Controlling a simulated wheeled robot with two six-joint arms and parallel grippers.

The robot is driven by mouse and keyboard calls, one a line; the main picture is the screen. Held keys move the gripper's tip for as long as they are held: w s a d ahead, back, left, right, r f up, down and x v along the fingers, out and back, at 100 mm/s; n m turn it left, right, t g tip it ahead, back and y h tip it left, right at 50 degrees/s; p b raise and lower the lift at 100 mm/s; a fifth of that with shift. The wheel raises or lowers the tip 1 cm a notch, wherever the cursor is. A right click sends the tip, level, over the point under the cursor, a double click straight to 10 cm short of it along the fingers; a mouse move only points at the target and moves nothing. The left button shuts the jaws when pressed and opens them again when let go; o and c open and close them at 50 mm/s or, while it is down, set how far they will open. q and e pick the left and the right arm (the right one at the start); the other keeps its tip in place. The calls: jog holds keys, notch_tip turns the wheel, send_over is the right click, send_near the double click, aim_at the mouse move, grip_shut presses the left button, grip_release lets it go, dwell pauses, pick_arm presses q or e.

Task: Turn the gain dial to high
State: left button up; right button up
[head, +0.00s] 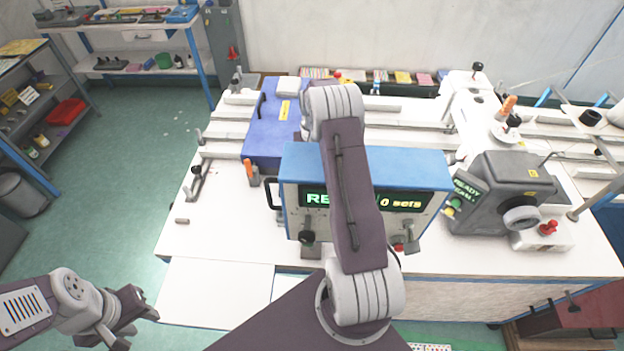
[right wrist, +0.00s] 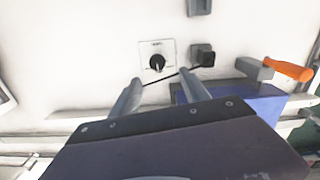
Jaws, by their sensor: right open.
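A black round dial (right wrist: 157,63) sits on a small white square plate with print too small to read, on a pale panel in the right wrist view. My right gripper (right wrist: 160,80) is open, with nothing seen between its fingers. Its two fingertips point towards the dial, one low on each side, and appear short of it. I cannot tell the dial's setting. In the head view my right arm covers part of the blue-topped machine (head: 420,168), and the right gripper and dial are hidden. My left gripper (head: 140,318) is open and empty, low at the left.
The machine has a lit green display (head: 402,203). A grey machine (head: 500,185) stands to its right. The white table (head: 225,225) is mostly clear at front left.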

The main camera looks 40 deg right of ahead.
jog(key=shift+s+f, duration=0.15)
jog(key=shift+f, duration=0.2)
jog(key=f+p, duration=0.1)
jog(key=f, duration=0.2)
jog(key=shift+s+d+f+p, duration=0.1)
jog(key=shift+s+d+p, duration=0.1)
jog(key=shift+s+p, duration=0.15)
jog(key=f, duration=0.3)
jog(key=f+p, duration=0.1)
jog(key=f, duration=0.1)
jog(key=shift+w, duration=0.35)
pick_arm(q)
jog(key=r, duration=0.3)
jog(key=shift+s+d, duration=0.2)
jog(key=shift+s, duration=0.1)
pick_arm(e)
jog(key=shift+s, duration=0.1)
pick_arm(q)
jog(key=shift+r, duration=0.1)
pick_arm(e)
jog(key=shift+s, duration=0.1)
